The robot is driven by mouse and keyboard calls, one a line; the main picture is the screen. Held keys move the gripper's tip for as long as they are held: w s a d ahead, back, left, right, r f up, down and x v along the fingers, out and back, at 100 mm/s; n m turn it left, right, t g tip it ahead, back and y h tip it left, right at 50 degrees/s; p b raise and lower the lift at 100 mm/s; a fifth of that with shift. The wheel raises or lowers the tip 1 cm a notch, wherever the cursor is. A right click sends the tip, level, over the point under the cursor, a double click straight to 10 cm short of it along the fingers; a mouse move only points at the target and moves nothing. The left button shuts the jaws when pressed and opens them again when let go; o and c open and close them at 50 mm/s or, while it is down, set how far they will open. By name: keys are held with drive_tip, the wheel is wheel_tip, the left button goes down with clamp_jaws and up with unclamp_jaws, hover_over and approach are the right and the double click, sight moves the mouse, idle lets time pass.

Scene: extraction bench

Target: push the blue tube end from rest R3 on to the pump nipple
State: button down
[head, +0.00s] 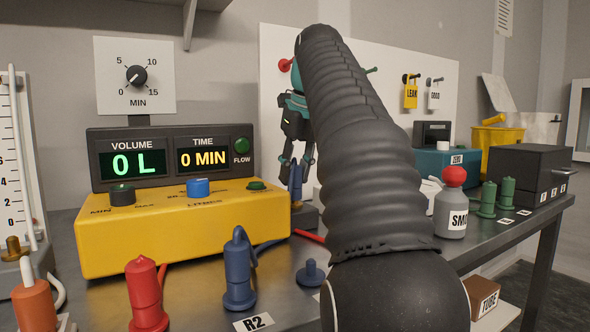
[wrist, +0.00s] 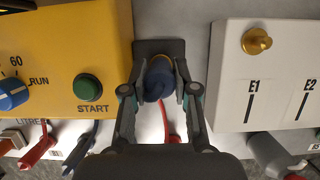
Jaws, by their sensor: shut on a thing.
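My gripper (wrist: 160,90) is shut on the blue tube end (wrist: 157,84), with one finger on each side. A brown-gold rim shows at the far side of the tube end, above a dark plate (wrist: 150,46) between the yellow box and a white box. I cannot tell whether this is the pump nipple or whether the tube is seated on it. A small blue peg (head: 311,273) stands bare on the bench.
The yellow box (head: 185,232) with its display stands left of my gripper. A white box (wrist: 232,75) with a brass nipple (wrist: 257,41) is close on the right. Red (head: 146,295) and blue (head: 238,275) tube ends stand in front. A red tube (wrist: 163,122) runs beneath my gripper.

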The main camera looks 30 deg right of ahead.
drive_tip(key=shift+f, duration=0.35)
drive_tip(key=c, duration=0.8)
unclamp_jaws()
drive_tip(key=shift+v, duration=1.4)
drive_tip(key=s, duration=1.2)
drive_tip(key=shift+d, duration=0.3)
drive_tip(key=shift+r, duration=0.1)
